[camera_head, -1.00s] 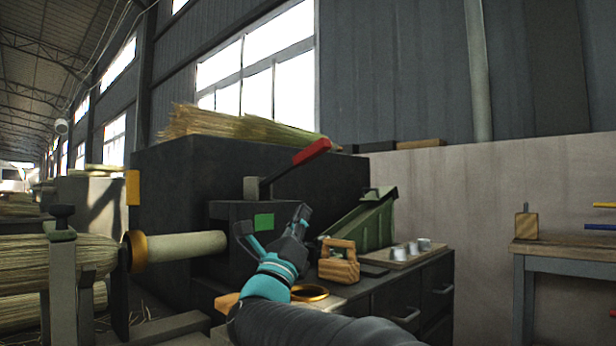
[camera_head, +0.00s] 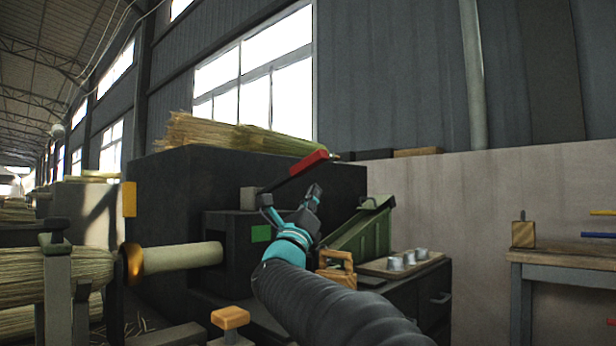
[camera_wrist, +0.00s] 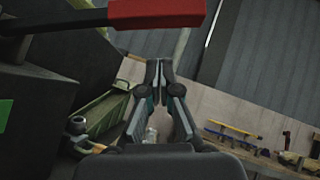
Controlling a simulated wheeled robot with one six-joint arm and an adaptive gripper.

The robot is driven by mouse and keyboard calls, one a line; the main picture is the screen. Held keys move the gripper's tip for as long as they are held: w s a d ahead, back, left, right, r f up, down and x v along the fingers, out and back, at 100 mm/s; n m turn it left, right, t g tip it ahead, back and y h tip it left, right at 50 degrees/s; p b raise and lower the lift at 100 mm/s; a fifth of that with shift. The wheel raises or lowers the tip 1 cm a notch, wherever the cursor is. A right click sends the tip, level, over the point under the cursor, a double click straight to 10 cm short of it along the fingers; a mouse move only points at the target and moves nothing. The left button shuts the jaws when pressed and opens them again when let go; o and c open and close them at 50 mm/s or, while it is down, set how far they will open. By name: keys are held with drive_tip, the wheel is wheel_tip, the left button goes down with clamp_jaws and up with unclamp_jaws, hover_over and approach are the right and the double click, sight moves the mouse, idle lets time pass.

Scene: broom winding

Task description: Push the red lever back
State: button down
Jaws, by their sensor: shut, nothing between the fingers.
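The red lever (camera_head: 309,162) has a red grip on a dark rod that slants up to the right from a grey block on the dark machine (camera_head: 231,226). In the wrist view the red grip (camera_wrist: 156,13) crosses the top, above my fingertips. My gripper (camera_head: 314,190) is shut and empty, just below the red grip; its fingers also show in the wrist view (camera_wrist: 158,66). I see a gap between fingertips and grip in the wrist view, but cannot tell the depth between them.
A green sloped bin (camera_head: 367,228), a wooden holder (camera_head: 337,268) and a tray with metal cups (camera_head: 400,262) stand on the bench to the right. A wood-topped knob (camera_head: 230,318) stands in front. A broom handle (camera_head: 183,257) points at the machine from the left.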

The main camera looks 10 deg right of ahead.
drive_tip(key=shift+w+a+r+p, duration=0.15)
drive_tip(key=shift+w+r, duration=0.05)
drive_tip(key=shift+r, duration=0.45)
drive_tip(key=shift+w+a+r+p, duration=0.1)
drive_tip(key=shift+w+r+p, duration=0.1)
drive_tip(key=shift+r, duration=0.4)
drive_tip(key=shift+w+a+r+p, duration=0.1)
drive_tip(key=shift+w+a+r, duration=0.1)
drive_tip(key=shift+r, duration=0.45)
drive_tip(key=shift+d+r, duration=0.1)
